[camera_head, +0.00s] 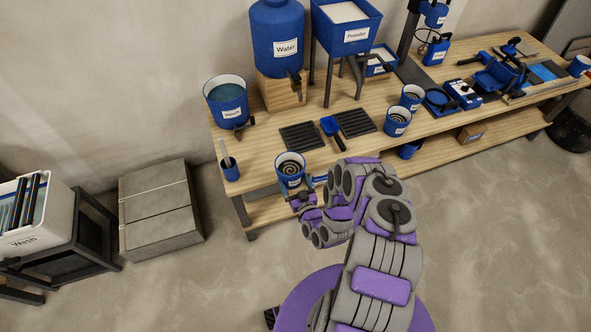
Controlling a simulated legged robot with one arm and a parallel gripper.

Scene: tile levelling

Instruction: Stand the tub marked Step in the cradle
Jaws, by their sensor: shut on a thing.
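My gripper (303,195) is at the front edge of the workbench, shut on a blue tub (291,180) with a pale label and a grey spiral inside. The tub is upright; its label is too small to read. My arm and gripper hide part of the bench edge beside it. Two similar blue tubs with grey spirals stand further right, one at the back (412,92) and one nearer (397,128). Their labels cannot be read, so I cannot tell which tub is marked Step. I cannot pick out the cradle for certain.
Grey slabs (160,210) and a white Wash bin (50,222) stand left. Floor is clear between.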

